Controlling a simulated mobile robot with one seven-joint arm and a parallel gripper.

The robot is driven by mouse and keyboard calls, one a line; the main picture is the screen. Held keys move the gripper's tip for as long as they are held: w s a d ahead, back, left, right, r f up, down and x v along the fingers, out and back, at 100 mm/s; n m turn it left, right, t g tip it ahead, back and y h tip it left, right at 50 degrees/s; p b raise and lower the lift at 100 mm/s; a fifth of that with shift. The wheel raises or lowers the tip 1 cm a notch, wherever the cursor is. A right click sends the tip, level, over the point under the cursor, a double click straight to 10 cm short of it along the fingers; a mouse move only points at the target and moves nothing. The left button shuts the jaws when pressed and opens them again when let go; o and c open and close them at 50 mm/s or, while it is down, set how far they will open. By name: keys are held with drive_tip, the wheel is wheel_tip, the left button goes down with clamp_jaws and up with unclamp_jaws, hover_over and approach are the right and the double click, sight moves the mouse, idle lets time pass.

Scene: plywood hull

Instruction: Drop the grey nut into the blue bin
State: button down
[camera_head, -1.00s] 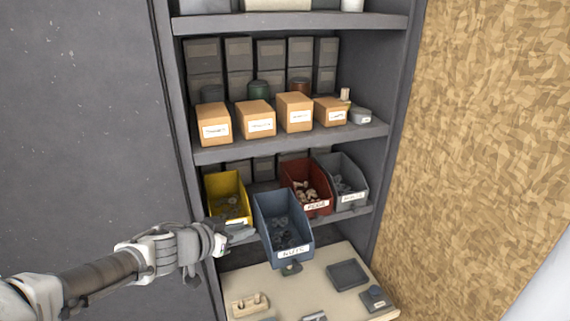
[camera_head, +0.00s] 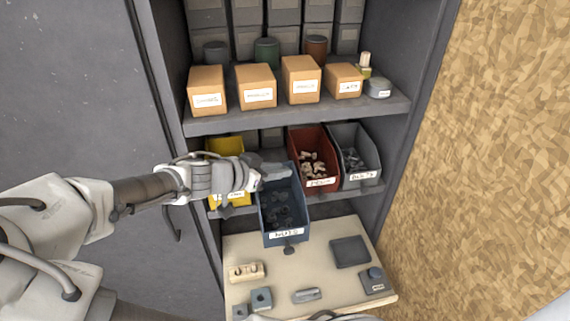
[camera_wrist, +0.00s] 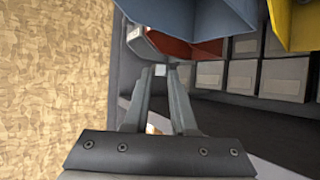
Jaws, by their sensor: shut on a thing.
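The blue bin (camera_head: 270,240), labelled NUTS, juts out from the lower shelf with dark nuts inside. It also shows at the top of the wrist view (camera_wrist: 195,14). My gripper (camera_head: 274,173) is at the bin's back rim in the head view; its exact height above the bin is hard to tell. In the wrist view my gripper (camera_wrist: 160,75) is shut on a small light grey piece, the grey nut (camera_wrist: 160,70), at its fingertips. The nut cannot be made out in the head view.
A yellow bin (camera_head: 226,146), partly hidden by my arm, stands left; a red bin (camera_head: 320,182) and a grey bin (camera_head: 358,180) stand right. Cardboard boxes (camera_head: 255,86) line the shelf above. A pale worktop (camera_head: 270,275) with small parts lies below.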

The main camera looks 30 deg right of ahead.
wheel_tip(320, 180, down, 6)
drive_tip(key=b, duration=0.4)
idle(0.3)
drive_tip(key=c, duration=0.7)
unclamp_jaws()
drive_tip(key=shift+o, duration=0.2)
drive_tip(key=v, duration=1.7)
drive_tip(key=shift+a, duration=0.25)
